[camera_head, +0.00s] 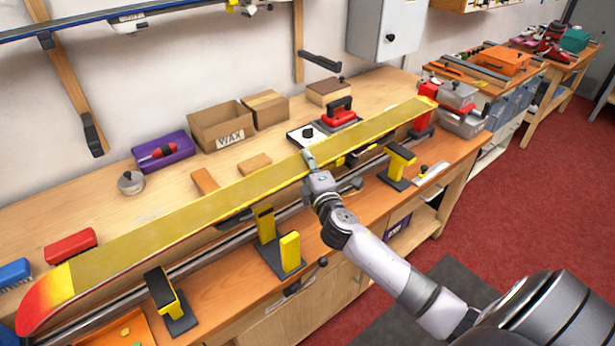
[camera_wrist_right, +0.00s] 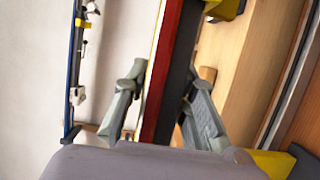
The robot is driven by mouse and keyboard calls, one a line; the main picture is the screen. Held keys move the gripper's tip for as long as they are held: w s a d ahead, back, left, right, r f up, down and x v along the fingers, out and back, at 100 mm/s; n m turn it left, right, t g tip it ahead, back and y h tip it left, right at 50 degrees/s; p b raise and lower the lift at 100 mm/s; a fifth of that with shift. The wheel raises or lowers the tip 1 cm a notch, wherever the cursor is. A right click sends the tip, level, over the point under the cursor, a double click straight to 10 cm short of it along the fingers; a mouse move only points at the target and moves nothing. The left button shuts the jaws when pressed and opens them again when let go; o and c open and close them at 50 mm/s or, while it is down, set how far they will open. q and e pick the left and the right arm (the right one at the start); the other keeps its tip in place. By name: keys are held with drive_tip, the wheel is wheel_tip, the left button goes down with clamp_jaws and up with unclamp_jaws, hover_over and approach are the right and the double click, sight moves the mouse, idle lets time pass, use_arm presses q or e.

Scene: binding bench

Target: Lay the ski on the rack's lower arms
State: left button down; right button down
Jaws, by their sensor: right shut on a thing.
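The long yellow ski (camera_head: 190,219) stretches diagonally over the bench, its red tip at the lower left and its tail at the upper right. My right gripper (camera_head: 309,160) is shut on its middle. In the right wrist view, the fingers (camera_wrist_right: 160,105) stand on both sides of the ski (camera_wrist_right: 168,60), which shows a red and dark edge. The wall rack has two bare dark lower arms, a left one (camera_head: 93,135) and a right one (camera_head: 321,62), both beyond the ski. My left gripper is not in view.
A blue ski (camera_head: 75,29) lies on the rack's upper arms. A WAX box (camera_head: 221,127), a purple tray (camera_head: 163,153) and a red iron (camera_head: 338,112) stand behind the ski. A grey cabinet (camera_head: 388,28) hangs right of the rack.

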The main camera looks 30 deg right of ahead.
wheel_tip(320, 180, up, 6)
drive_tip(key=shift+r, duration=0.1)
drive_tip(key=shift+r+p, duration=1.5)
drive_tip(key=shift+p, duration=0.15)
drive_tip(key=shift+w, duration=0.1)
